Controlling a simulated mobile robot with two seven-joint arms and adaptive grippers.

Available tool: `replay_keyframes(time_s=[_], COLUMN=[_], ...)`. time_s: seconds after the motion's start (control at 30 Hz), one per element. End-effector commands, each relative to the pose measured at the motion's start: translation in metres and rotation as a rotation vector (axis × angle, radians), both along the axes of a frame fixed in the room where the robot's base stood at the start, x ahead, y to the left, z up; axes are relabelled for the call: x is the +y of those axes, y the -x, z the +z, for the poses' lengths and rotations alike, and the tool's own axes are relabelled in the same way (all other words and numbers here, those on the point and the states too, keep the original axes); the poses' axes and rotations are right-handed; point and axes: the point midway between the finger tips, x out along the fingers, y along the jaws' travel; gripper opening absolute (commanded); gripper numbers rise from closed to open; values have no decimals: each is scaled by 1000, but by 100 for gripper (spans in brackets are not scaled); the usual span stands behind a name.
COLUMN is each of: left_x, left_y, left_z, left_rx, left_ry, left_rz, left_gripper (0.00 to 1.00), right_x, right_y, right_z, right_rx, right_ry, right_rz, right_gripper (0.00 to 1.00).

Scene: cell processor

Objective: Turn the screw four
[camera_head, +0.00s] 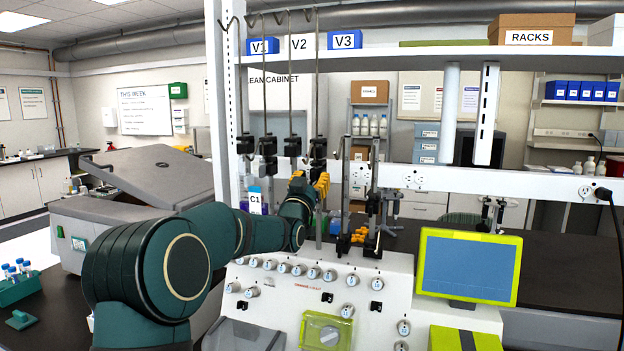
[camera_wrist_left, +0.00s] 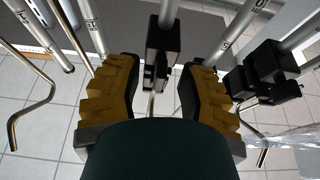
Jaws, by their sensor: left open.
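Several metal rods carry black clamps (camera_head: 268,150) above the white machine in the head view. I cannot read any number that marks screw four. My left gripper (camera_head: 318,183) is at the clamps, beside the right-hand rod of that group, partly hidden by my green wrist. In the left wrist view, my left gripper (camera_wrist_left: 158,68) is open, with one yellow finger on each side. A black clamp (camera_wrist_left: 162,42) on a rod shows between and beyond the fingers, with a gap on both sides. I cannot tell which screw it bears. My right gripper is not in view.
The machine's knobbed panel (camera_head: 300,288) lies below my arm. A green-framed screen (camera_head: 468,266) stands to the right. More rods with black and yellow fittings (camera_head: 360,238) stand right of the gripper. Another black clamp (camera_wrist_left: 262,72) is right of the fingers in the wrist view.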

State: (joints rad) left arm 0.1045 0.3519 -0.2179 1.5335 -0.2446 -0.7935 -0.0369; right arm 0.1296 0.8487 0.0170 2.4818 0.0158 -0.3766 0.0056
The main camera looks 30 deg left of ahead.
Motion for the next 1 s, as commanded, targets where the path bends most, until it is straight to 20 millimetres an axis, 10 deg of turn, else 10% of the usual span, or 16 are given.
replay_keyframes(time_s=[0.17, 0.3, 1.0], left_x=[0, 0, -1], left_y=[0, 0, 0], left_z=[0, 0, -2], left_rx=[0, 0, -49], left_ry=[0, 0, 188], left_rz=[0, 0, -1], left_gripper=[39, 0, 0], right_x=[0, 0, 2], right_y=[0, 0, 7], right_z=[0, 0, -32], right_rx=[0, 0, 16], right_ry=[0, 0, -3], right_rz=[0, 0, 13], right_gripper=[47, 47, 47])
